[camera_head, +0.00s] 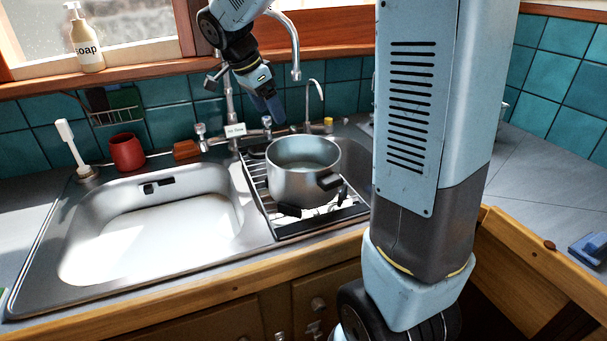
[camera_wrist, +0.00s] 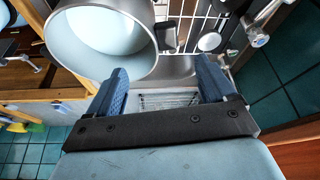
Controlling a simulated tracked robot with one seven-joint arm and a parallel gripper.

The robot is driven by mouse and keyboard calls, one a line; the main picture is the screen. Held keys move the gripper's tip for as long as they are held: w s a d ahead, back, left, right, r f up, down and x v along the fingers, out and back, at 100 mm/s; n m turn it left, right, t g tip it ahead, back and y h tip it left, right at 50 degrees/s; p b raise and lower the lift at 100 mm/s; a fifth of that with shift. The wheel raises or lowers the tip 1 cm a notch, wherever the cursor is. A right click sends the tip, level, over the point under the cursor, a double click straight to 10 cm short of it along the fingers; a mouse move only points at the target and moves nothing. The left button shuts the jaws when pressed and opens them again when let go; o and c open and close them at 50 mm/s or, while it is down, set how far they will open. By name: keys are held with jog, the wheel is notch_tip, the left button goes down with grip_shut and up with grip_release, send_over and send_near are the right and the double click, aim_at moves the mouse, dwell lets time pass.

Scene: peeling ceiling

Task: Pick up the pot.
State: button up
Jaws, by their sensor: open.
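A round silver metal pot (camera_head: 303,175) with a dark handle on its right front side stands upright on a dark drying rack (camera_head: 262,200) over the right part of the sink. My gripper (camera_head: 268,103) is above and behind the pot, near the faucets, and apart from it in the head view. In the wrist view the pot (camera_wrist: 100,45) fills the upper left, with its dark handle (camera_wrist: 166,37) at its right. My gripper (camera_wrist: 165,85) is open there. Its two blue fingers have nothing between them; the left fingertip is close to the pot's rim in the picture.
Faucets (camera_head: 230,100) rise behind the rack, close to my gripper. The sink basin (camera_head: 150,225) to the left is empty. A brown-red cup (camera_head: 127,152), a white brush (camera_head: 70,145) and a soap bottle (camera_head: 84,42) on the sill stand at the left.

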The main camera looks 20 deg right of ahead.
aim_at(288, 146)
jog(key=x, duration=0.8)
jog(key=shift+w+f, duration=0.35)
jog(key=shift+d+x, duration=0.15)
jog(key=shift+x, duration=1.2)
jog(key=shift+d+x, duration=0.1)
jog(key=shift+x, duration=1.2)
jog(key=shift+r, duration=0.1)
jog(key=shift+c, duration=0.5)
grip_shut()
